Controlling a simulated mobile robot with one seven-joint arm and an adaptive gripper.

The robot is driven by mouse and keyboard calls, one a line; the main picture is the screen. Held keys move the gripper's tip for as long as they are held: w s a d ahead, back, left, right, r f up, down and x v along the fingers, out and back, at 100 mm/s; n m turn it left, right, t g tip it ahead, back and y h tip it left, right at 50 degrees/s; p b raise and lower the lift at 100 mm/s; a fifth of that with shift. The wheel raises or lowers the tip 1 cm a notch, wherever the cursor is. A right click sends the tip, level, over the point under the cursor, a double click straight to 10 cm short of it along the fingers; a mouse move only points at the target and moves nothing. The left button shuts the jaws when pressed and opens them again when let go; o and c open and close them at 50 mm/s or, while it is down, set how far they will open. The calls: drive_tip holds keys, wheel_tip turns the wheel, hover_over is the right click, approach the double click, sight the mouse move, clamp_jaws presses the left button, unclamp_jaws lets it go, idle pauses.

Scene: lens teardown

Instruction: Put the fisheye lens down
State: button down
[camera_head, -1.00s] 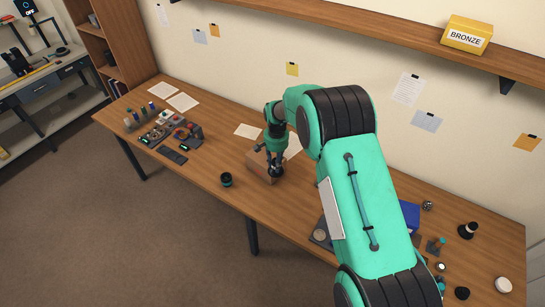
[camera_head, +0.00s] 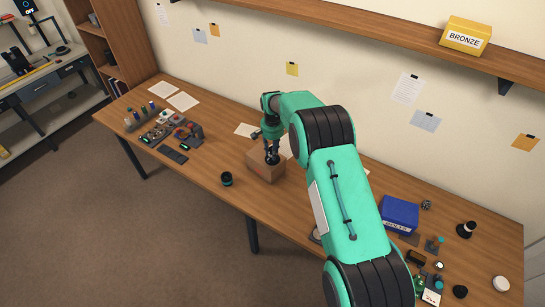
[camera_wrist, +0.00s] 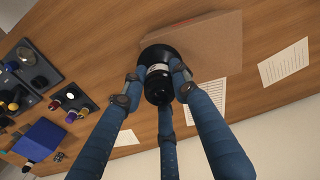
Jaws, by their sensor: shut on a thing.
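The fisheye lens (camera_wrist: 157,62) is a black, round-bodied lens with a small white marking. My gripper (camera_wrist: 158,88) is shut on it, with its blue fingers around the lens body. In the head view my gripper (camera_head: 271,154) is at the brown cardboard box (camera_head: 264,173). The dark lens is small there and partly hidden by the fingers. In the wrist view the box (camera_wrist: 215,45) lies right behind the lens. I cannot tell whether the lens touches it.
A dark cylindrical part (camera_head: 226,179) stands near the table's front edge. A blue bin (camera_head: 399,214) and several small parts are at the right. Trays and tools (camera_head: 165,128) are at the left. Bare wooden table (camera_head: 205,170) lies left of the box.

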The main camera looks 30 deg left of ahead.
drive_tip(key=shift+f+p, duration=0.45)
drive_tip(key=shift+f, duration=1.25)
drive_tip(key=shift+f, duration=0.2)
drive_tip(key=c, duration=1.4)
unclamp_jaws()
drive_tip(key=shift+o, duration=0.2)
drive_tip(key=shift+r, duration=0.25)
wheel_tip(320, 180, up, 12)
drive_tip(key=shift+f+b, duration=0.1)
drive_tip(key=shift+b, duration=0.9)
